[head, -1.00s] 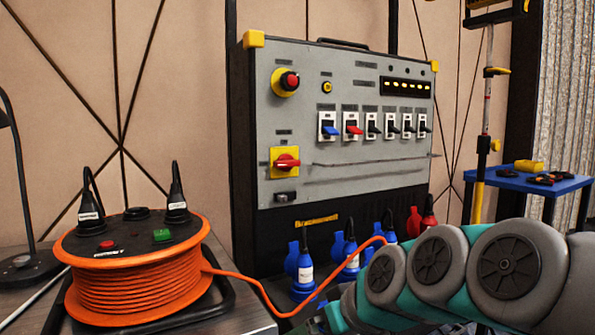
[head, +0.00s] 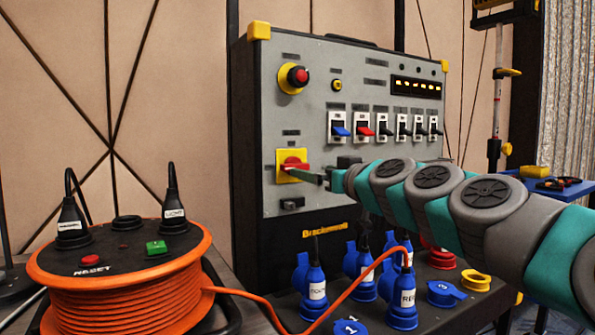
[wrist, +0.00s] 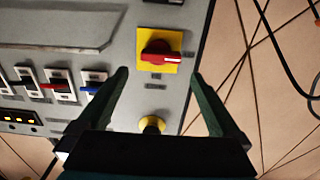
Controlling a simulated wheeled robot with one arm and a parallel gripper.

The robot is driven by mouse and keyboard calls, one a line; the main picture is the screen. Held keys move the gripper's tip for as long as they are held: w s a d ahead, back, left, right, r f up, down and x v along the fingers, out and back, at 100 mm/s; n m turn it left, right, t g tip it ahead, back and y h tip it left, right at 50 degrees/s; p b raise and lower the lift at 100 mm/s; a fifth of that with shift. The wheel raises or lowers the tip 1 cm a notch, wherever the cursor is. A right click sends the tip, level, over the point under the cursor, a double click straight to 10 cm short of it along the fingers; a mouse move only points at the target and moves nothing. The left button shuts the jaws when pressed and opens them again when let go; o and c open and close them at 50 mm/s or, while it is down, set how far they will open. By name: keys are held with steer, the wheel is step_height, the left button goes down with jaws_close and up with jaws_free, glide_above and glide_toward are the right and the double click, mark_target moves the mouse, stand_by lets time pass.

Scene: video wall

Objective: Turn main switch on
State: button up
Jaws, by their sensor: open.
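The main switch, a red rotary handle on a yellow square plate (head: 284,175), is on the lower left of the grey panel. In the wrist view the main switch (wrist: 158,56) lies ahead of and between the fingers, its red handle roughly level with a white mark at its right end. My gripper (head: 318,177) is just in front of it in the head view, with a finger overlapping the plate's right part. In the wrist view my gripper (wrist: 160,78) is open with nothing between its fingers. I cannot tell whether a finger touches the handle.
A red stop button (head: 298,76) on a yellow base sits above the switch. Blue and red rocker switches (head: 341,131) and several black ones are to the right. An orange cable reel (head: 125,305) stands front left. Blue plugs (head: 401,300) stand below the panel.

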mark_target(298, 167)
steer(key=shift+p+x, duration=0.4)
steer(key=shift+x, duration=3.2)
steer(key=shift+s, duration=0.1)
steer(key=c, duration=1.1)
